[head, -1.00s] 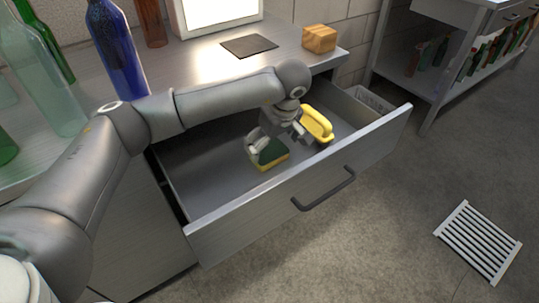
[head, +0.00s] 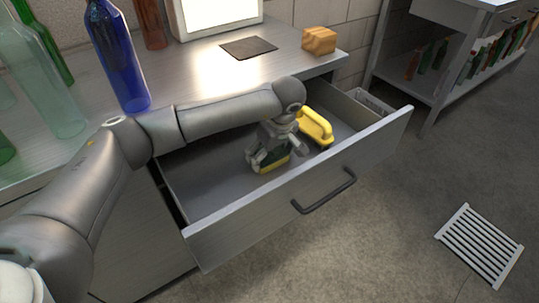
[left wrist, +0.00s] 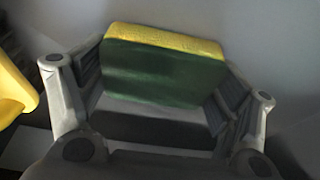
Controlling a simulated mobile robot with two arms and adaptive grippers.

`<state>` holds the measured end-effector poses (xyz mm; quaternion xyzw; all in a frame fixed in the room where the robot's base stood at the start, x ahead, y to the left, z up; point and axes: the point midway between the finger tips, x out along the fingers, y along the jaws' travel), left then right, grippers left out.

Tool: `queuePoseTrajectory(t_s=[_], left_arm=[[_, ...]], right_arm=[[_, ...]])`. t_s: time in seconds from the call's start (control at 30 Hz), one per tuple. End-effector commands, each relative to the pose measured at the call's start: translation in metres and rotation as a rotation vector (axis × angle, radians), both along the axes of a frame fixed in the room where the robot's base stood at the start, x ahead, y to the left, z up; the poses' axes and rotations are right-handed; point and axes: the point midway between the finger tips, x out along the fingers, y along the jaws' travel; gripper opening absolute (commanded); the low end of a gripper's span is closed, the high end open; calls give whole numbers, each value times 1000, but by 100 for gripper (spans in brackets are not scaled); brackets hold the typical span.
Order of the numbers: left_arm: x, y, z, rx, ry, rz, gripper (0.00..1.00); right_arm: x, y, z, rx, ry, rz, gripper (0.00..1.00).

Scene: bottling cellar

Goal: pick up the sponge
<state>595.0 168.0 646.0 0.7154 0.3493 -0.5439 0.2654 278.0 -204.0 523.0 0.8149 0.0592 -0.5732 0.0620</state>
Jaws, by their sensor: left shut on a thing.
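The sponge (head: 274,164) is a yellow block with a dark green scouring side, inside the open drawer (head: 205,175). My left gripper (head: 268,158) reaches down into the drawer and is shut on the sponge, its fingers hiding part of it. In the left wrist view the sponge (left wrist: 160,72) lies between the two finger pads of the left gripper (left wrist: 155,105), green face towards the camera and yellow along the far edge. I cannot tell whether the sponge still touches the drawer floor. My right gripper is not in view.
A yellow-handled object (head: 317,127) lies in the drawer right of the gripper. Bottles, including a blue one (head: 119,60), stand on the counter at left. A dark mat (head: 248,47) and a wooden block (head: 319,40) are on the counter. A white grate (head: 480,243) lies on the floor.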

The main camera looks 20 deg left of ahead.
Motion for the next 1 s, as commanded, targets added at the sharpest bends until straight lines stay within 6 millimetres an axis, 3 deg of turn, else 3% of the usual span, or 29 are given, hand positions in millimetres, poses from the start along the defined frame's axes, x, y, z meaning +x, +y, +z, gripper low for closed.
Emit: queuePoseTrajectory(t_s=[0.23, 0.4, 0.7, 0.83, 1.0], left_arm=[[0, 0, 11, 1, -2, 0, 76], [0, 0, 37, 0, -3, -2, 76], [-55, 4, 98, 0, -4, -4, 76], [-82, 6, 106, 0, -2, -3, 76], [-111, 8, 118, 1, -1, -2, 76]], right_arm=[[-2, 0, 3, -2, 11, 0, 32], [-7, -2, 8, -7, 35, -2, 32], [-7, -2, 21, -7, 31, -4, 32], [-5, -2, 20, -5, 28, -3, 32], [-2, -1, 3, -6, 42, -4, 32]])
